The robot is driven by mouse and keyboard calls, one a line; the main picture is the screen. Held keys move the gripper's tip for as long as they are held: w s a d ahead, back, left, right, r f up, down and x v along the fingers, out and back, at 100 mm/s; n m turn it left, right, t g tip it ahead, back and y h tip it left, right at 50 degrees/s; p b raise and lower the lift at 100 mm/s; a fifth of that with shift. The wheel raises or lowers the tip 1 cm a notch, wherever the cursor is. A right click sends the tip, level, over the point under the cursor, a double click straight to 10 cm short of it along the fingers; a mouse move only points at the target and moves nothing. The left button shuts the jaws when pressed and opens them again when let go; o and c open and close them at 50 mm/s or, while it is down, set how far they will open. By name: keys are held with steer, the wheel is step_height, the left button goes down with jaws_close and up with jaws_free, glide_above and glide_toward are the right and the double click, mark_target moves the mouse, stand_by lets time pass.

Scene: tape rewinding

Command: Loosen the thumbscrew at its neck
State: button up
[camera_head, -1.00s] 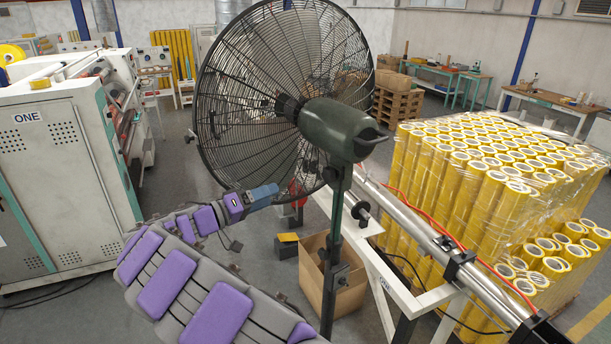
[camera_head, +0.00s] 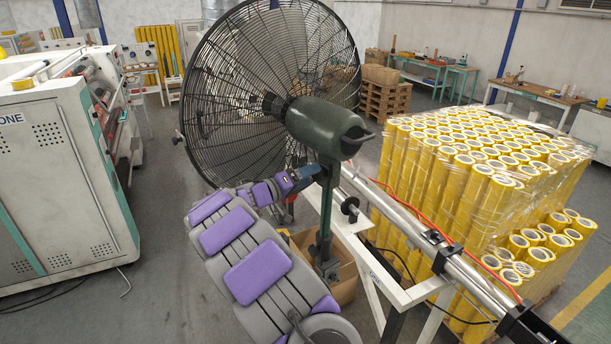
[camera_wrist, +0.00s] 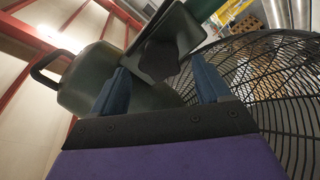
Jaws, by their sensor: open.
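The large fan has a round black wire grille (camera_head: 235,95), a dark green motor housing (camera_head: 328,128) and a dark upright post (camera_head: 326,215). My gripper (camera_head: 316,170) reaches the left side of the fan's neck, just under the housing. In the wrist view, the two blue fingers of my gripper (camera_wrist: 159,66) stand apart. A dark knob, which looks like the thumbscrew (camera_wrist: 160,60), shows between and beyond their tips, beside a flat bracket (camera_wrist: 180,30). I cannot tell whether the fingers touch it. In the head view my gripper and the neck hide the knob.
A white frame with a metal roller (camera_head: 400,225) stands close to the right of the post. A cardboard box (camera_head: 345,283) sits around the post's foot. Wrapped yellow rolls (camera_head: 470,190) fill the right. A white machine (camera_head: 55,180) stands left, with clear floor between.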

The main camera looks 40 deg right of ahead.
steer(key=d, duration=0.3)
steer(key=shift+s+d+f, duration=0.1)
steer(key=shift+d+f, duration=0.1)
steer(key=shift+f, duration=0.1)
steer(key=shift+s+r, duration=0.1)
steer(key=shift+w+a, duration=0.25)
steer(key=shift+a, duration=0.15)
steer(key=shift+c, duration=1.1)
steer(key=shift+s+a, duration=0.1)
steer(key=shift+s, duration=0.05)
steer(key=c, duration=0.8)
